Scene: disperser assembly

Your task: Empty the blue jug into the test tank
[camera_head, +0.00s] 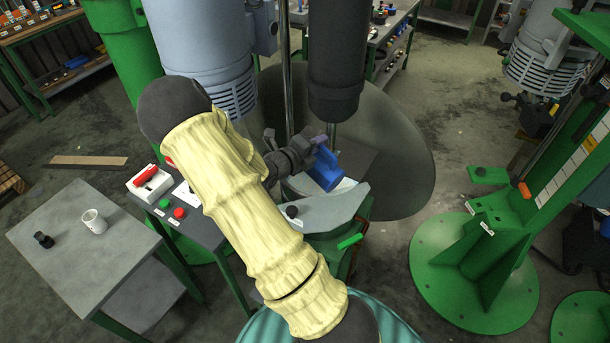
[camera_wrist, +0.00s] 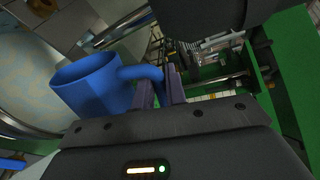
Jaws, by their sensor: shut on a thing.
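The blue jug (camera_head: 325,170) hangs near the middle of the head view, beside the dark vertical column of the machine. It looks tilted there. In the wrist view the jug (camera_wrist: 90,88) is at the left with its rim showing, and its contents cannot be made out. My gripper (camera_head: 311,146) is shut on the jug's handle; its fingers (camera_wrist: 168,88) pinch the handle in the wrist view. Grey curved plates (camera_head: 322,210) and a pale surface lie just below the jug. I cannot tell for sure which part is the test tank; a large grey rounded shell (camera_head: 408,165) stands behind.
A grey side table (camera_head: 85,255) at the left carries a white mug (camera_head: 94,221) and a small black object. A control box (camera_head: 172,212) with red and green buttons sits near my arm. A green stand (camera_head: 475,260) is at the right. Bare floor lies between.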

